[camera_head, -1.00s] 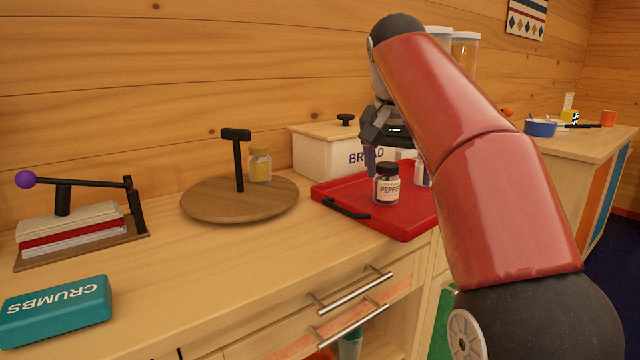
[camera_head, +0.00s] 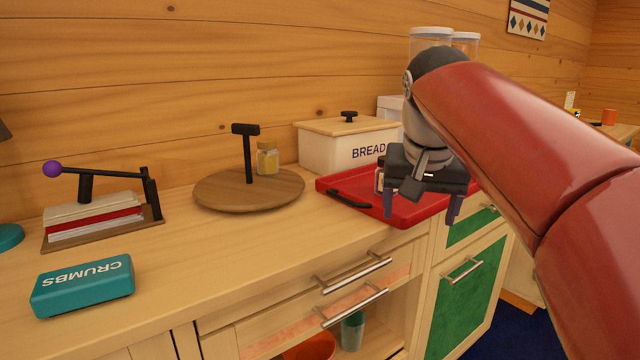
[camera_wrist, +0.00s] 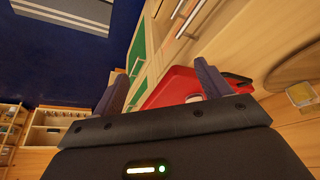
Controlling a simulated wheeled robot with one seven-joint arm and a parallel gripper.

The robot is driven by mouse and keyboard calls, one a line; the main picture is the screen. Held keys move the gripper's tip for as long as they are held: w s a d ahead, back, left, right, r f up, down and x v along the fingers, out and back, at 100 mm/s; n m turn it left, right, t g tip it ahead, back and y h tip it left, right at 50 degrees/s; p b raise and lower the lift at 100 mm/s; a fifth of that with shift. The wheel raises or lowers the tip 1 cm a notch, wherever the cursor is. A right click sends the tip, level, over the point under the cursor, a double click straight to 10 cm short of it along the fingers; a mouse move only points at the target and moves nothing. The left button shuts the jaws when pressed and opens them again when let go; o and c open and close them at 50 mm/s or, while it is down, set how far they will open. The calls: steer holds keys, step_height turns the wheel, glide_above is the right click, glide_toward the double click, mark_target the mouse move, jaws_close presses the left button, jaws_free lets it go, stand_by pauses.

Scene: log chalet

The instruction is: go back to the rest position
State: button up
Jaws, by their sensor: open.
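My gripper (camera_head: 422,208) hangs in front of the red tray (camera_head: 345,196) with its fingers pointing down. It is open, and nothing shows between the fingers. In the wrist view my gripper (camera_wrist: 160,88) has its two fingers spread apart, with the red tray (camera_wrist: 180,80) beyond them. A jar (camera_head: 379,178) on the tray is mostly hidden behind my gripper. My red arm covers the right part of the head view.
A round wooden turntable (camera_head: 225,195) with a yellow jar (camera_head: 267,158), a bread box (camera_head: 330,150), a lever press (camera_head: 100,205) and a teal crumbs box (camera_head: 82,286) stand on the counter. Drawer handles (camera_head: 352,272) stick out in front.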

steer(key=s+f+n+t+y, duration=0.1)
steer(key=s+f+n, duration=0.2)
steer(key=s+f, duration=1.6)
step_height(320, 180, down, 3)
steer(key=shift+r, duration=0.15)
